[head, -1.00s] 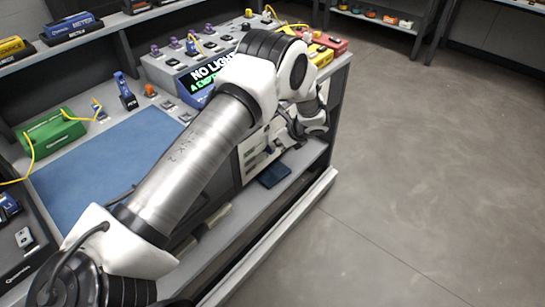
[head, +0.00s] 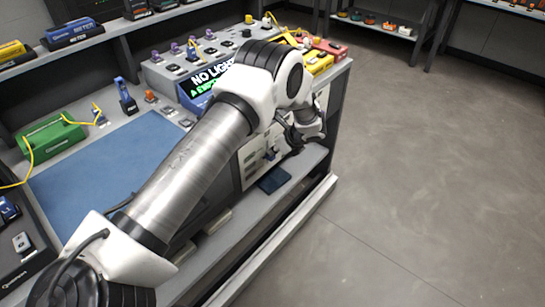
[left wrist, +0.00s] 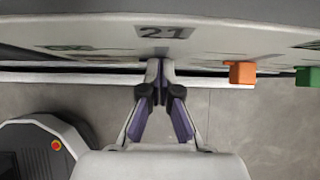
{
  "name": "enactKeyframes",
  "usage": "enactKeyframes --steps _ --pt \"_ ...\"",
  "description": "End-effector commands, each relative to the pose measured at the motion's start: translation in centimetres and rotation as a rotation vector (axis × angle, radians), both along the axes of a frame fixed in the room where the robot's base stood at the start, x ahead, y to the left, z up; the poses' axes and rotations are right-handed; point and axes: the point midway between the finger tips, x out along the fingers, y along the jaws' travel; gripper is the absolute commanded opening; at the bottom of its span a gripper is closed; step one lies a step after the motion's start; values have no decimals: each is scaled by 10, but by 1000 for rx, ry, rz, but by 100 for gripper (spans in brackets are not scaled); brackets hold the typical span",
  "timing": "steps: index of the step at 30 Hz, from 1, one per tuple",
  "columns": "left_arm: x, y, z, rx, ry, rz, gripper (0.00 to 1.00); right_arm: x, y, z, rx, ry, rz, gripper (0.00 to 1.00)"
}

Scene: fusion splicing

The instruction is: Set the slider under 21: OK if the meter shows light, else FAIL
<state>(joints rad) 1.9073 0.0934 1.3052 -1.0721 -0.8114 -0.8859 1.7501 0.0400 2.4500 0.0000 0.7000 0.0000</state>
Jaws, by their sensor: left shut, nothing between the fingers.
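The meter screen (head: 207,78) reads "NO LIGHT" in the head view, with a green line partly hidden by my left arm. A pale slider board (head: 250,163) is on the bench front. In the left wrist view the board carries a "21" label (left wrist: 165,32). My left gripper (left wrist: 160,72) is shut and empty, its fingertips just below that label. It also shows beside the board in the head view (head: 290,143). An orange knob (left wrist: 242,73) and a green knob (left wrist: 308,77) are to its right. I cannot make out a knob at 21. My right gripper is out of view.
A blue mat (head: 100,165) lies on the bench, with a green box (head: 52,138) and yellow cable behind it. Red (head: 328,48) and yellow (head: 318,62) boxes stand at the bench's far end. The floor at right is clear.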

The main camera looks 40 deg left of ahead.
Motion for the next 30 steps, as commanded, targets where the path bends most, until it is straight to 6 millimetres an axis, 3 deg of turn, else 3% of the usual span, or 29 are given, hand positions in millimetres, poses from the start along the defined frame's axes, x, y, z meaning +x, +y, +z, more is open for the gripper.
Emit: enactKeyframes --steps 30 --pt "0 0 -12 0 0 0 0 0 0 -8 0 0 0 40"
